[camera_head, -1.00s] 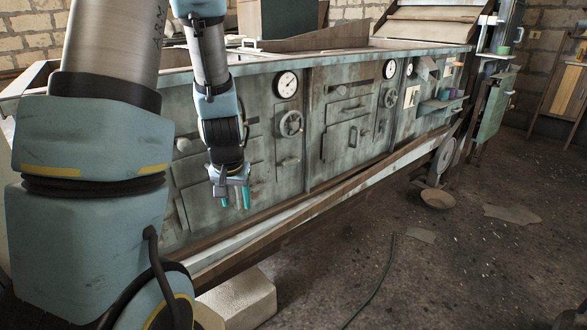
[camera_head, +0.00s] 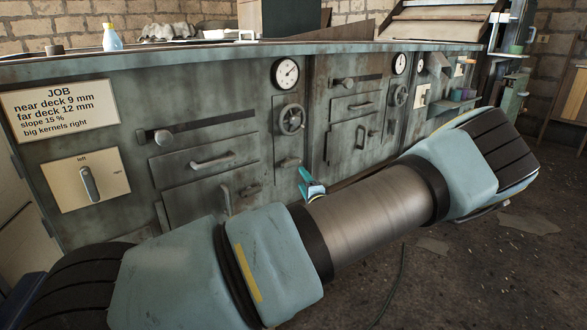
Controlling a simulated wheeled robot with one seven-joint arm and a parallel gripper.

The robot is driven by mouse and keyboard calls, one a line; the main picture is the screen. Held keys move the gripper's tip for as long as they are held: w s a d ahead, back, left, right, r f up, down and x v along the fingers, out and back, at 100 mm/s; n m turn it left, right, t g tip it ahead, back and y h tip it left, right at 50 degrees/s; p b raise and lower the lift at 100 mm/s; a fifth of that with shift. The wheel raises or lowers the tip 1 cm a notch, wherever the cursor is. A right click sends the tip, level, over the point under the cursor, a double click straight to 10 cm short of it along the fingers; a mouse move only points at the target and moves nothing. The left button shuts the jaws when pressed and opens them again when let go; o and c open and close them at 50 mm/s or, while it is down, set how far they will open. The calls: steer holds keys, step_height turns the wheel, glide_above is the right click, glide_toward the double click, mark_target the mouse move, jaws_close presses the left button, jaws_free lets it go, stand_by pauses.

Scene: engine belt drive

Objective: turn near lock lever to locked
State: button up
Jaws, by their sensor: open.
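The near handwheel (camera_head: 290,119) is on the front of the machine, below the near dial gauge. A small lever (camera_head: 288,162) sticks out just below that handwheel and seems to be the near lock lever. It is too small to read its setting. My gripper (camera_head: 303,181), with teal fingers, is open and empty. It is in front of the panel, just below and slightly right of the small lever. I cannot tell if it touches anything.
My arm crosses the foreground and hides the lower panel. A job card (camera_head: 60,103) and a left/right selector (camera_head: 88,183) are at the left. Drawer handles (camera_head: 212,160) stick out left of the lever. The far handwheel (camera_head: 398,95) is further right.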

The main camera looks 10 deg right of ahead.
mark_target(292, 164)
steer(key=w, duration=0.7)
steer(key=w+p, duration=0.1)
steer(key=w, duration=0.2)
steer(key=shift+w+a, duration=0.15)
steer(key=shift+a, duration=0.2)
jaws_close()
